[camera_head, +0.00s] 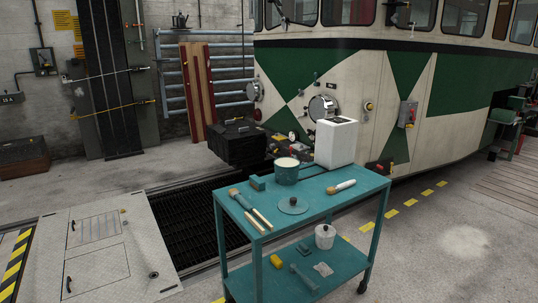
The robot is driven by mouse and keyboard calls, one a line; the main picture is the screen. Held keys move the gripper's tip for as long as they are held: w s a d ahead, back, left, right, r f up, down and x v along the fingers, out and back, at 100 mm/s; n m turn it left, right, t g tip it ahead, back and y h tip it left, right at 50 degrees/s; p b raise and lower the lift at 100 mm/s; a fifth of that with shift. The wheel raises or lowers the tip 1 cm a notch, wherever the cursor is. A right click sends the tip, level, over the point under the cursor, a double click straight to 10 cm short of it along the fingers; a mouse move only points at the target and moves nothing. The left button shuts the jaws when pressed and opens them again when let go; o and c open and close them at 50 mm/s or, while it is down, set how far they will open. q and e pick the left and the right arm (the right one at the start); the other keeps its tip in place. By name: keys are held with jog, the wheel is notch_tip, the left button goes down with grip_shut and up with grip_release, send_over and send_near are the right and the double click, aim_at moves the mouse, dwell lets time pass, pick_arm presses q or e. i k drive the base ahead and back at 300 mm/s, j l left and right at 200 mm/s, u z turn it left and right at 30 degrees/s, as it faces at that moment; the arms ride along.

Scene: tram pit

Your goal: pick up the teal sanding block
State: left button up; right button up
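The teal sanding block (257,183) appears to be the small teal block on the top shelf of the teal cart (315,212), near its far left edge. Neither of my grippers is in view.
The cart top also holds a white box (334,143), a round lid (292,206), a brush (341,187) and several long-handled tools (248,208). The lower shelf has a yellow block (276,261) and a white pot (325,236). A grated pit (200,205) lies behind left.

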aim_at(257, 183)
jog(key=i+l+u, duration=0.15)
jog(key=u, duration=0.35)
jog(key=l+u, duration=0.3)
jog(key=u, duration=0.15)
jog(key=i+l+u, duration=0.3)
jog(key=l, duration=1.05)
jog(key=l+u, duration=0.35)
jog(key=l, duration=0.95)
